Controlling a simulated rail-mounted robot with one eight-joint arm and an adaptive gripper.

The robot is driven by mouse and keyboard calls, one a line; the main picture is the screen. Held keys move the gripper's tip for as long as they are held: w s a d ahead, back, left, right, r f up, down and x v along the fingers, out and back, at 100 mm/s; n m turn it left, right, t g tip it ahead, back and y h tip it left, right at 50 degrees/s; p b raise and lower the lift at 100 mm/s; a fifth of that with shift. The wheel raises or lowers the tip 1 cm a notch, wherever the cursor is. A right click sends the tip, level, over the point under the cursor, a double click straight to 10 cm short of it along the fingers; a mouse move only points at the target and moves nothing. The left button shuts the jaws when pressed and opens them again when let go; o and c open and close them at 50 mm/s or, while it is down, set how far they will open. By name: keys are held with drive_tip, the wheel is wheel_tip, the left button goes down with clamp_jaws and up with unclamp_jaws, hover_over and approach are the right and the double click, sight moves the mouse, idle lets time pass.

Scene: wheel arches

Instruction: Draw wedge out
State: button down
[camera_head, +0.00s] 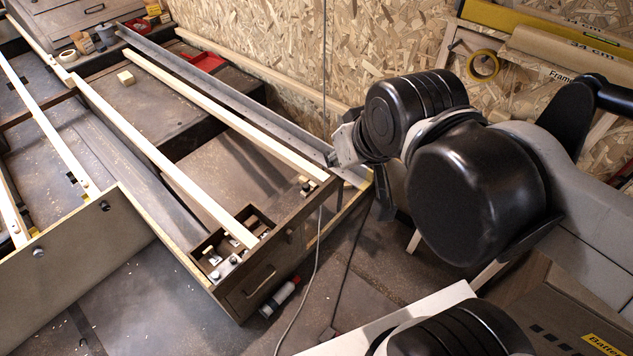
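I cannot make out with certainty which piece is the wedge. A small pale wooden block (125,77) lies on the dark worktop at the upper left, well away from my arm. My gripper (338,157) is at the end of the arm, near the far right corner of the wooden bench frame and the end of the long metal rail. It is small and partly hidden by my black wrist joints. I cannot see its fingertips clearly, nor whether anything is between them.
Long pale wooden strips (165,168) and a grey metal angle rail (230,103) run along the bench frame. A drawer front (258,285) faces the floor, with a small bottle (280,297) below it. A chipboard wall (270,45) stands behind. A thin cable (316,255) hangs down.

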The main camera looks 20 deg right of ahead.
drive_tip(key=c, duration=2.4)
unclamp_jaws()
drive_tip(key=shift+o, duration=2.6)
drive_tip(key=shift+w+r, duration=0.1)
drive_tip(key=shift+w, duration=0.2)
drive_tip(key=o, duration=0.5)
drive_tip(key=w+m+g+b, duration=0.1)
drive_tip(key=w+m+b, duration=0.1)
drive_tip(key=w, duration=0.4)
drive_tip(key=shift+w+d+r+m+h, duration=0.15)
drive_tip(key=shift+d+m+h, duration=0.15)
drive_tip(key=shift+m, duration=0.1)
drive_tip(key=m+g+h+b, duration=0.4)
drive_tip(key=m+g+b, duration=0.5)
drive_tip(key=m, duration=1)
hover_over(306, 185)
drive_tip(key=w+a, duration=0.2)
drive_tip(key=a, duration=0.3)
wheel_tip(306, 185, down, 45)
drive_tip(key=t, duration=0.1)
drive_tip(key=b+x, duration=0.1)
drive_tip(key=x, duration=0.3)
drive_tip(key=b+x, duration=0.2)
drive_tip(key=x, duration=0.3)
drive_tip(key=b+x, duration=0.1)
drive_tip(key=x, duration=0.3)
drive_tip(key=shift+a+f+b, duration=0.2)
drive_tip(key=shift+f+b, duration=0.15)
drive_tip(key=shift+b, duration=0.05)
